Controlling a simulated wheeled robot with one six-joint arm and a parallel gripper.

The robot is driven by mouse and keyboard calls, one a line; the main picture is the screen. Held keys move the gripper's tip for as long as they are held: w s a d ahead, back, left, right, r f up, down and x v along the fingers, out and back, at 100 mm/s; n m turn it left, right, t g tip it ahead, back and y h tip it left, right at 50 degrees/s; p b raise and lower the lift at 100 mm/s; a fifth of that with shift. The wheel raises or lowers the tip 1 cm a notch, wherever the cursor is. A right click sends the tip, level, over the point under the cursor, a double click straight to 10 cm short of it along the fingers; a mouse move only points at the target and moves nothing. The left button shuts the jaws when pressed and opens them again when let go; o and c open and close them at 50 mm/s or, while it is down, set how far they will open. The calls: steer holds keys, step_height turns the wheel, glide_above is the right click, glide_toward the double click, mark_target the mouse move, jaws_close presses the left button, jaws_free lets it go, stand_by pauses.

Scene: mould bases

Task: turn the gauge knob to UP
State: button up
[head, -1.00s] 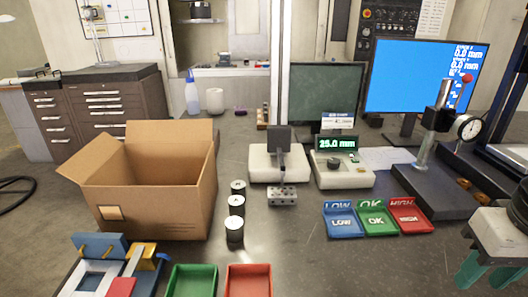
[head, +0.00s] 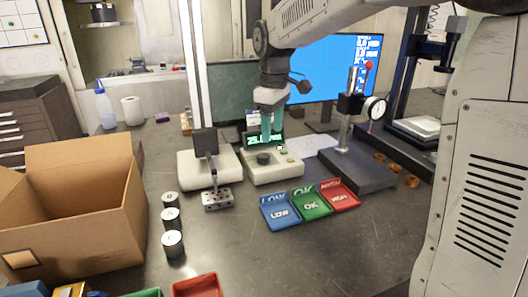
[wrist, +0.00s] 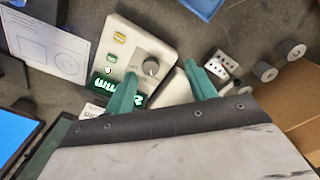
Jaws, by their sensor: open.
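The gauge (head: 272,173) is a white box with a green-lit display, partly covered by my fingers in the head view. Its dark round knob (head: 263,158) is on the top face; it also shows in the wrist view (wrist: 151,66) with a light mark on it. My gripper (head: 271,137) has teal fingers pointing down over the gauge, near the display. In the wrist view the gripper (wrist: 160,72) is open and empty, with the knob in the gap between the fingertips, nearer the left one. I cannot tell the height above the knob.
A white stand with a dark plate (head: 207,167) is left of the gauge. Blue LOW (head: 280,213), green OK (head: 311,205) and red HIGH (head: 340,196) trays lie in front. Several cylinders (head: 172,243) and a cardboard box (head: 75,215) are left. A dial-indicator stand (head: 352,165) is right.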

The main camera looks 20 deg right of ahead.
steer(key=n, duration=0.1)
glide_above(264, 155)
step_height(264, 155, down, 2)
steer(key=shift+s+a+f, duration=0.1)
steer(key=shift+s+f, duration=0.05)
step_height(264, 155, down, 8)
steer(key=shift+r, duration=0.15)
steer(key=shift+c, duration=0.4)
steer(key=c, duration=0.9)
